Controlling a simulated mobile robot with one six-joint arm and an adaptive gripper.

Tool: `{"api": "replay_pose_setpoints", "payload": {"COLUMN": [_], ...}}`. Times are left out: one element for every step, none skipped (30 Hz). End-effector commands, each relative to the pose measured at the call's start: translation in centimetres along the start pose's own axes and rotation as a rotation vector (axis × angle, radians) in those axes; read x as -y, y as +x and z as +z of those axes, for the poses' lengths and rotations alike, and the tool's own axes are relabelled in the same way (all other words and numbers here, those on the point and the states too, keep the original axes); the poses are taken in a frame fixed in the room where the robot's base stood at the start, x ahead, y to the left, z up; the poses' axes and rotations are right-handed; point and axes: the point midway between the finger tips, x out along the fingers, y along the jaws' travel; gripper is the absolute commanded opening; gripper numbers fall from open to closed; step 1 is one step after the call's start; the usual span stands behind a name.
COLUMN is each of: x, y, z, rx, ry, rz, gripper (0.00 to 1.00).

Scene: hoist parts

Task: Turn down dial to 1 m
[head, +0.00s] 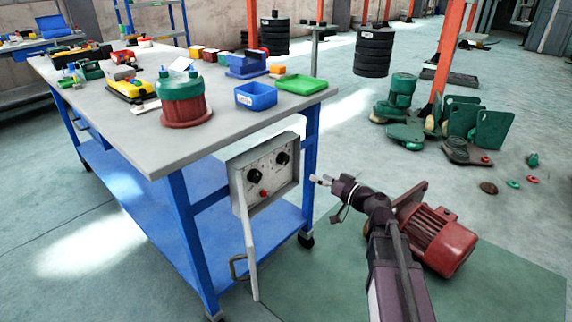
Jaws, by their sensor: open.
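A light grey control panel (268,163) is mounted at the end of the blue workbench, below the top. It carries a black dial (283,158) at the upper right and another black dial (252,175) at the lower left. A red button (263,193) sits between and below them. The scale marks are too small to read, so I cannot tell where either dial points. My gripper (319,180) is just right of the panel, apart from both dials in the picture. It is open and empty.
The workbench (215,143) holds a green and red housing (185,100) and bins. A red motor (437,238) lies on the floor behind my arm. Green parts (478,128) lie further back.

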Motion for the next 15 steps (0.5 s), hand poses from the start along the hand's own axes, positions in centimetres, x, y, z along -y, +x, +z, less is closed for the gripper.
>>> {"api": "replay_pose_setpoints", "payload": {"x": [0.0,0.0,0.0,0.0,0.0,0.0,0.0,0.0,0.0,0.0,0.0,-0.1,-0.1,-0.1,-0.1], "y": [0.0,0.0,0.0,0.0,0.0,0.0,0.0,0.1,0.2,0.2,0.4,0.6,0.7,0.9,1.2], "z": [0.0,0.0,0.0,0.0,0.0,0.0,0.0,0.0,0.0,0.0,0.0,0.0,-0.1,-0.1,-0.1], "rx": [0.0,0.0,0.001,0.001,0.001,0.001,0.001,0.001,0.001,0.001,0.001,0.001,0.002,0.002,0.002], "ry": [0.0,0.0,0.0,0.0,0.0,0.0,0.0,0.0,0.001,0.001,0.001,0.001,0.001,0.001,0.001], "rz": [0.0,0.0,0.0,0.0,0.0,0.0,0.0,0.0,0.0,0.0,0.0,0.0,0.0,0.0,0.0], "gripper": [0.92,0.92,0.92,0.92,0.92,0.92,0.92,0.92,0.92,0.92,0.92,0.92,0.92,0.92,0.92]}}
